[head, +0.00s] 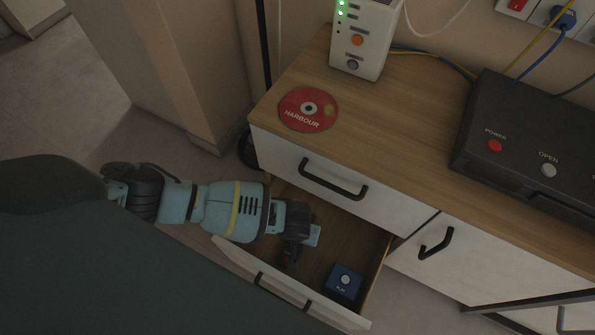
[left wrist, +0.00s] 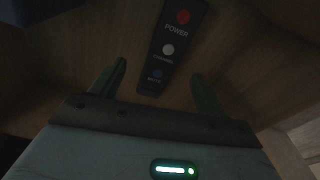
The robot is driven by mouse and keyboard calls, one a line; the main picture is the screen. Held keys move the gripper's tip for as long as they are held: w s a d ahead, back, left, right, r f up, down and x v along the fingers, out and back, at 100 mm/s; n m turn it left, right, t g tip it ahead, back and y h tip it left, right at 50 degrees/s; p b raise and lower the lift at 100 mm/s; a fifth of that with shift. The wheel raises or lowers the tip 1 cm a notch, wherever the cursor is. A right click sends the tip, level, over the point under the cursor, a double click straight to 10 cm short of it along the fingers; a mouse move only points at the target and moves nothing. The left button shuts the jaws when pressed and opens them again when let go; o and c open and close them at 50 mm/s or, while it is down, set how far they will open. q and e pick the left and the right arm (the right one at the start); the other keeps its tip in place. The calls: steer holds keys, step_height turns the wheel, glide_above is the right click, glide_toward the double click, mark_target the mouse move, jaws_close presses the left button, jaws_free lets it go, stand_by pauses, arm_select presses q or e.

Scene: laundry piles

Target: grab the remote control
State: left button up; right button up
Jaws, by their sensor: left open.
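The remote control (left wrist: 171,47) is a long dark bar with red, white and blue buttons, marked POWER, CHANNEL and a blurred third word. In the left wrist view it lies on the wooden drawer floor, its near end between my fingers. My left gripper (left wrist: 160,70) is open, with one dark green finger on either side of that end and visible gaps to both. In the head view my left arm reaches into the open drawer (head: 320,312), where my wrist mostly hides the remote. My right gripper is not in view.
A blue box (head: 343,284) marked PLAY sits in the drawer, right of my gripper. The cabinet top (head: 400,130) above holds a red disc (head: 308,109), a white device (head: 364,40) and a black player (head: 530,145). The closed upper drawer's handle (head: 333,180) juts out near my wrist.

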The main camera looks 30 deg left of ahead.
arm_select(q)
steer(key=shift+w+a+f+b, duration=0.2)
steer(key=shift+f+b, duration=0.45)
steer(key=shift+f, duration=0.3)
steer(key=shift+w+a+f+b, duration=0.15)
steer(key=shift+f+b, duration=0.45)
steer(key=shift+f, duration=0.4)
steer(key=shift+w+a+f+b, duration=0.1)
steer(key=shift+w+f+b, duration=0.1)
steer(key=shift+f+b, duration=0.6)
steer(key=shift+f, duration=0.15)
steer(key=shift+c, duration=0.3)
steer(key=c, duration=1.1)
step_height(320, 180, up, 10)
steer(key=p, duration=0.6)
